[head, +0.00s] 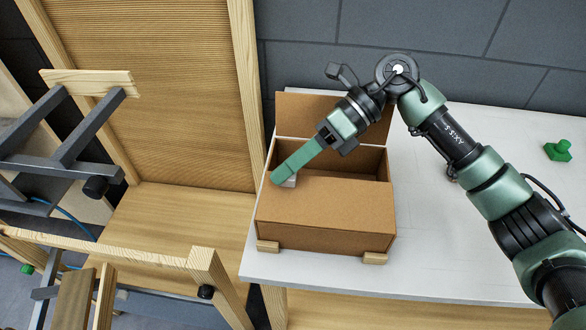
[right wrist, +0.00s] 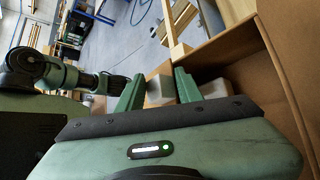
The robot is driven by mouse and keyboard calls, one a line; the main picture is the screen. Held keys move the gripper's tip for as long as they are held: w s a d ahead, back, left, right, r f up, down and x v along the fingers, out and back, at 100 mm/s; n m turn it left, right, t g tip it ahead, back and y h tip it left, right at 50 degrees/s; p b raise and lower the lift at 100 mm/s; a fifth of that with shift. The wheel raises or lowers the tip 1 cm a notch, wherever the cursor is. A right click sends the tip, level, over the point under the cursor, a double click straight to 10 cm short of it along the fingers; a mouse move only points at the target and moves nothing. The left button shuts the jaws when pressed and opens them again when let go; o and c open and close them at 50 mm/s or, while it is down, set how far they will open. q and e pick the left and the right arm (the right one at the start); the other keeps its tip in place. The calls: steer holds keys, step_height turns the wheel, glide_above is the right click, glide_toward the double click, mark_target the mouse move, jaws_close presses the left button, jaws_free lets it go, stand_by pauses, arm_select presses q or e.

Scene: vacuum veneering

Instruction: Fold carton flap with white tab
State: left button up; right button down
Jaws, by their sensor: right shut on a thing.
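An open brown cardboard carton (head: 325,237) stands on the white table. One flap (head: 345,193) lies over the front part of its opening, and the back flap (head: 295,112) stands up behind it. My right gripper (head: 284,178) is at the left end of the front flap, shut on the white tab (head: 291,182). In the right wrist view the pale tab (right wrist: 160,90) sits between the two green fingers, with the brown carton wall (right wrist: 285,80) to the right. The fingers partly hide the tab in the head view. My left gripper is not in view.
Small wooden blocks (head: 374,258) sit at the carton's front corners on the white table (head: 440,265). A green object (head: 558,151) lies at the far right. A wooden frame with a ribbed panel (head: 150,80) stands close on the left. The table right of the carton is mostly clear.

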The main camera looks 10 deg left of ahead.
steer(key=shift+w+f, duration=0.1)
steer(key=shift+f, duration=0.15)
steer(key=c, duration=1.2)
jaws_free()
steer(key=shift+w, duration=0.1)
steer(key=shift+c, duration=0.2)
step_height(320, 180, up, 20)
steer(key=p, duration=0.9)
steer(key=shift+p, duration=0.4)
